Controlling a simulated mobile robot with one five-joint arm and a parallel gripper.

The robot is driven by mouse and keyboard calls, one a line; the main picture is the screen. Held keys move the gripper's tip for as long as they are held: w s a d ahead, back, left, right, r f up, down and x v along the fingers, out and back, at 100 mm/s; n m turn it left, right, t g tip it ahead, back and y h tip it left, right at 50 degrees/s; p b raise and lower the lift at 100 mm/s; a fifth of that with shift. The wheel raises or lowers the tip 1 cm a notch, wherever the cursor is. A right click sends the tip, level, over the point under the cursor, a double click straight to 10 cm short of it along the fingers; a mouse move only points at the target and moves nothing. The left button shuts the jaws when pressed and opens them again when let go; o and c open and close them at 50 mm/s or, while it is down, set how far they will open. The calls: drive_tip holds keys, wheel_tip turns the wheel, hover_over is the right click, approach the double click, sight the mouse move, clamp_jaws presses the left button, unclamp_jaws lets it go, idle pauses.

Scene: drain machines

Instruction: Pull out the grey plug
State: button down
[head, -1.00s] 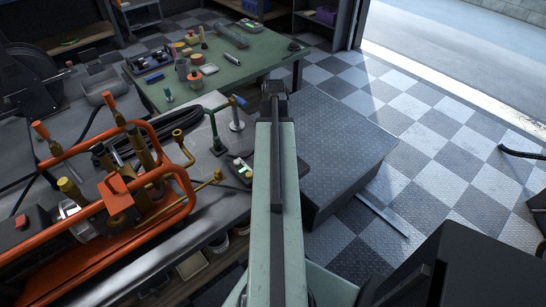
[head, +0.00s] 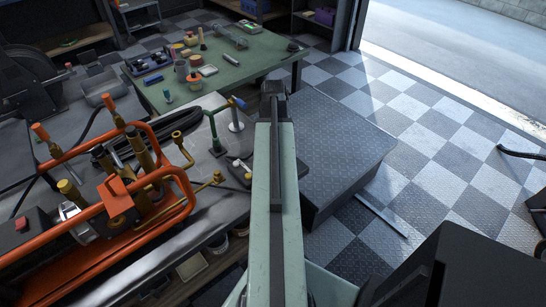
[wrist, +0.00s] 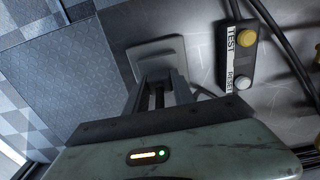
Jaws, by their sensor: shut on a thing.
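My gripper (wrist: 160,92) is shut in the wrist view, with its narrow dark fingers pointing toward a pale grey rounded piece (wrist: 157,49) on the bench edge. The thing between the fingers is mostly hidden, and I cannot make out the grey plug's outline or whether it is seated.
A small box with TEST and RESET buttons (wrist: 237,57) sits right of my gripper in the wrist view, with a dark cable beside it. The orange-framed machine (head: 188,176) stands left on the bench. A green table (head: 238,68) is beyond.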

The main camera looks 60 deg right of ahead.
drive_tip(key=shift+r, duration=0.1)
drive_tip(key=shift+r+p, duration=2.3)
drive_tip(key=shift+p, duration=0.1)
drive_tip(key=shift+s, duration=0.1)
